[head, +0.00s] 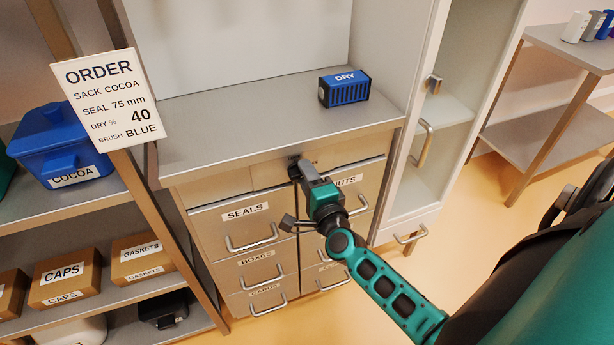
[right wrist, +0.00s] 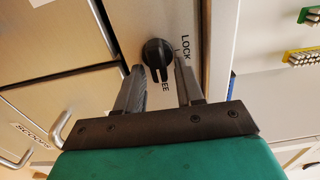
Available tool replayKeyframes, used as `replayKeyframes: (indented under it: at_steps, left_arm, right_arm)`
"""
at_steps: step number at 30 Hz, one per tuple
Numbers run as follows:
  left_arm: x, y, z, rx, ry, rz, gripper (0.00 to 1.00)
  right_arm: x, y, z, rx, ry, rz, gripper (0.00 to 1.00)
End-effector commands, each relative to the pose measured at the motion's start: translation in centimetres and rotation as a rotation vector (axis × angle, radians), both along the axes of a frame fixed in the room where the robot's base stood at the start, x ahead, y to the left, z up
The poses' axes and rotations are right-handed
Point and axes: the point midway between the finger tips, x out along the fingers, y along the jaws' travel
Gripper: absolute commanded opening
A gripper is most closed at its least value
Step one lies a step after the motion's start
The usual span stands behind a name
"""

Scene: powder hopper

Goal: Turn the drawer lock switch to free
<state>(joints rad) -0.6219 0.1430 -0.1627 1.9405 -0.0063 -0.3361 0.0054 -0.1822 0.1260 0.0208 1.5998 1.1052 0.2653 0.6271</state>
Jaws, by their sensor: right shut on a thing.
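The drawer lock switch (right wrist: 156,52) is a round black knob with a raised bar, on the grey cabinet front. In the right wrist view its bar points down toward lettering that ends in "EE"; the word LOCK stands to its right. My right gripper (head: 299,172) is at the top of the drawer cabinet, under the worktop edge. In the right wrist view, its two fingers (right wrist: 160,72) stand either side of the knob's bar, shut on it. In the head view the gripper mostly hides the switch. My left gripper is not in view.
Labelled drawers with bar handles, such as SEALS (head: 246,212), lie below and beside the gripper. A blue DRY box (head: 345,88) sits on the worktop (head: 240,120).

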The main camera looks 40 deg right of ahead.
Motion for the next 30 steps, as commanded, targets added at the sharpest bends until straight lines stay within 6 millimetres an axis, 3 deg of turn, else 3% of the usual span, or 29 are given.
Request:
replayKeyframes:
  at_steps: [7,8,9,20,30]
  left_arm:
    - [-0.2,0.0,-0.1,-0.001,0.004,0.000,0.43]
    - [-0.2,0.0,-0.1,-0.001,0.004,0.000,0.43]
    - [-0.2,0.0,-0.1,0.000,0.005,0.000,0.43]
    - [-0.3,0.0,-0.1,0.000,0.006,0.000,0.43]
    - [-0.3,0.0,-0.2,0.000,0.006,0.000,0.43]
  right_arm:
    - [-0.1,0.1,-0.1,0.002,0.003,0.001,0.07]
    - [-0.1,0.1,-0.1,0.002,0.003,0.001,0.39]
    - [-0.1,0.1,-0.1,0.002,0.003,0.001,0.43]
    - [-0.8,0.2,-0.1,0.000,0.003,0.001,0.43]
    - [-7.1,1.7,-0.2,0.000,0.006,0.001,0.43]
